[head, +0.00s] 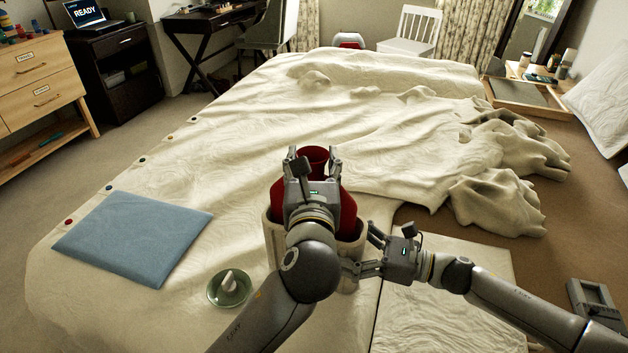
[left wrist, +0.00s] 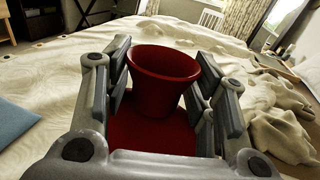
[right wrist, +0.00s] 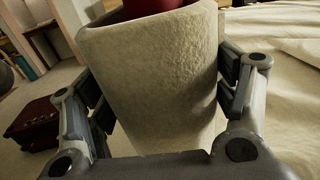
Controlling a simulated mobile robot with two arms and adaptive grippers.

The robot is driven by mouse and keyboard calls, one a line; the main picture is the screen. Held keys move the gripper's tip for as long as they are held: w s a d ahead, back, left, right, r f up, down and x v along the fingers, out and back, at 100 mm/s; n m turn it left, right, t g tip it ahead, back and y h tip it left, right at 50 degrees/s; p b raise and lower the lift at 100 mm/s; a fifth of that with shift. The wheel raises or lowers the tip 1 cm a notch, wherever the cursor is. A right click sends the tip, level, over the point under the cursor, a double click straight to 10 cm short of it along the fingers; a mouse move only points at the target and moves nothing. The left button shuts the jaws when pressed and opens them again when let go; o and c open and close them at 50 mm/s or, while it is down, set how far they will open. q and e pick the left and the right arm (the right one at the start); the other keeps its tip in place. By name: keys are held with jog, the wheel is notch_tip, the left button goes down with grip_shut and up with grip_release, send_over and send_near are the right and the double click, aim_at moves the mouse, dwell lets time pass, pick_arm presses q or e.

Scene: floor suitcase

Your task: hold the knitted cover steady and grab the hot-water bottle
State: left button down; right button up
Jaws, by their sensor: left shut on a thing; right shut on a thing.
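The red hot-water bottle (head: 349,215) stands upright, its lower part inside the cream knitted cover (head: 274,238) near the bed's front edge. My left gripper (head: 312,156) is shut on the bottle's neck from above. The flared red mouth (left wrist: 165,62) shows between its fingers (left wrist: 163,80) in the left wrist view. My right gripper (head: 360,250) is shut on the cover's right side, below its rim. In the right wrist view its fingers (right wrist: 165,90) flank the cover wall (right wrist: 155,75). My left arm hides much of the bottle and the cover's front.
A blue flat cushion (head: 135,236) and a small green dish (head: 229,289) with a white item lie left of the cover. Rumpled bedding (head: 500,165) lies to the right. A dark red case (right wrist: 40,125) shows in the right wrist view. The bed beyond the cover is mostly clear.

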pick_arm(q)
notch_tip(320, 180, up, 7)
jog(key=shift+s, duration=0.1)
pick_arm(e)
jog(key=o, duration=1.2)
jog(key=shift+c, duration=0.2)
jog(key=shift+s+d, duration=0.1)
